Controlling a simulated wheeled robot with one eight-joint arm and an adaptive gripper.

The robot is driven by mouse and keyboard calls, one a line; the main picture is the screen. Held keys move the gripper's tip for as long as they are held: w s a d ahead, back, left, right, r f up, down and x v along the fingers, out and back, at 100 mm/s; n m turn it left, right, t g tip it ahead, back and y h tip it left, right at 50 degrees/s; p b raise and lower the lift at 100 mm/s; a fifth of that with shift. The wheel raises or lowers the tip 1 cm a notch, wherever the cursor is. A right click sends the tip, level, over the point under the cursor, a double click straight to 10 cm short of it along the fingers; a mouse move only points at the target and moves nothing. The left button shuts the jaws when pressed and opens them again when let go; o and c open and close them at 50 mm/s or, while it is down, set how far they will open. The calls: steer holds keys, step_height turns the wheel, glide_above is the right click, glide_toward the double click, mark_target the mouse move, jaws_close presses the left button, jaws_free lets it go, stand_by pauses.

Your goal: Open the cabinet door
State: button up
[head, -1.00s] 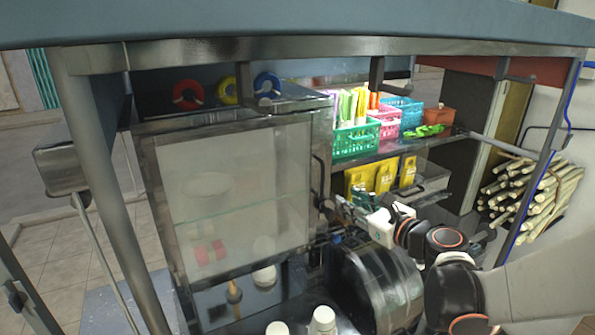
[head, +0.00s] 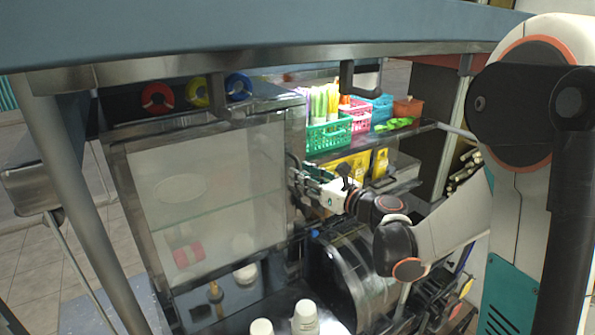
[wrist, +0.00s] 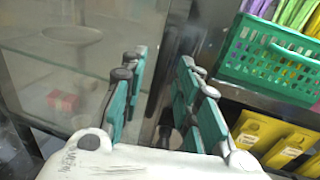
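The cabinet (head: 205,190) has a glass-fronted door (head: 215,150) in a dark metal frame, and it looks closed. Through the glass I see a shelf and red and white items. The door also fills the left of the wrist view (wrist: 60,65). My gripper (head: 298,175) is at the right edge of the door, at the height of the handle. In the wrist view my gripper (wrist: 163,75) has its two teal fingers apart, with the dark door edge between and beyond them. The handle is mostly hidden by the fingers; I cannot tell whether they touch it.
A shelf to the right holds a green basket (head: 328,137), a pink basket and yellow packets (head: 345,166). A dark round machine (head: 350,275) stands below my gripper. White cups (head: 305,318) stand in front. Metal posts and a top beam frame the stall.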

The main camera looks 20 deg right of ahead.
steer(key=shift+x, duration=1.35)
steer(key=shift+c, duration=0.3)
jaws_close()
steer(key=shift+s, duration=0.1)
